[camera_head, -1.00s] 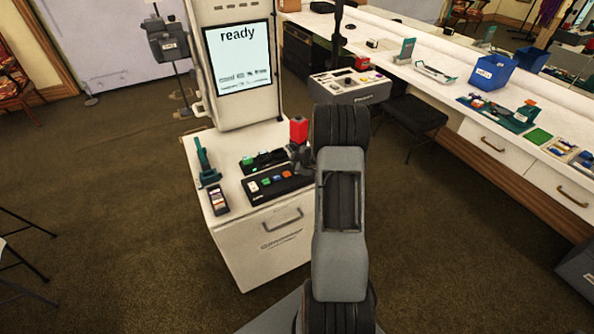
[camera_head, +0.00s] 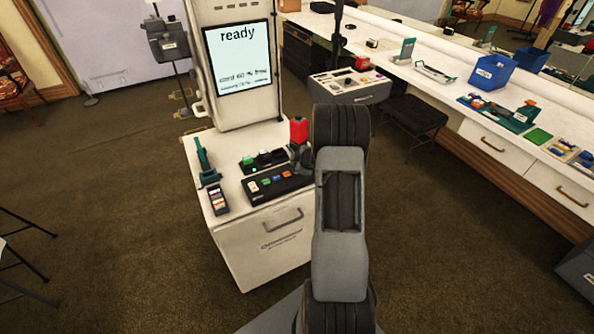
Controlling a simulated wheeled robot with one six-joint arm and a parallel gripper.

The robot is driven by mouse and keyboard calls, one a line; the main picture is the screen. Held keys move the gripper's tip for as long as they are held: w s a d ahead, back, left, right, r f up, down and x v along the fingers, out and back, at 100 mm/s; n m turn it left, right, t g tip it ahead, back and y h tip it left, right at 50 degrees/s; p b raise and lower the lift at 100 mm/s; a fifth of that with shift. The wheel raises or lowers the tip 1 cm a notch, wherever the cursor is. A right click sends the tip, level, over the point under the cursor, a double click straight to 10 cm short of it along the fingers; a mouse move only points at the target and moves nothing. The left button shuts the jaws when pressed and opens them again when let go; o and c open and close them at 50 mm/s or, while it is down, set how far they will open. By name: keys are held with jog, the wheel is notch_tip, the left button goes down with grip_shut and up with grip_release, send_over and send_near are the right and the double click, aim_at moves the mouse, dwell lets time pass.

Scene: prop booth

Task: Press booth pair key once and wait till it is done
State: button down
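I cannot read which is the pair key. My arm reaches up from the bottom, right of the booth. My gripper is mostly hidden behind my arm link, near the right end of the key panel; its fingers cannot be made out.
Behind the panel sits a row of green and black pieces (camera_head: 264,160). A red block (camera_head: 299,130) stands at the booth's right edge. A teal stapler-like tool (camera_head: 207,163) and a dark handheld device (camera_head: 217,200) are at the left. A white counter (camera_head: 430,85) runs along the right.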

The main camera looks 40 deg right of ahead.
jog(key=shift+f, duration=0.15)
jog(key=shift+f, duration=0.25)
jog(key=shift+f+b, duration=0.4)
dwell(0.9)
jog(key=shift+r, duration=0.15)
jog(key=shift+r+p, duration=0.7)
jog(key=shift+p, duration=0.3)
notch_tip(320, 180, up, 5)
jog(key=p, duration=0.5)
dwell(0.8)
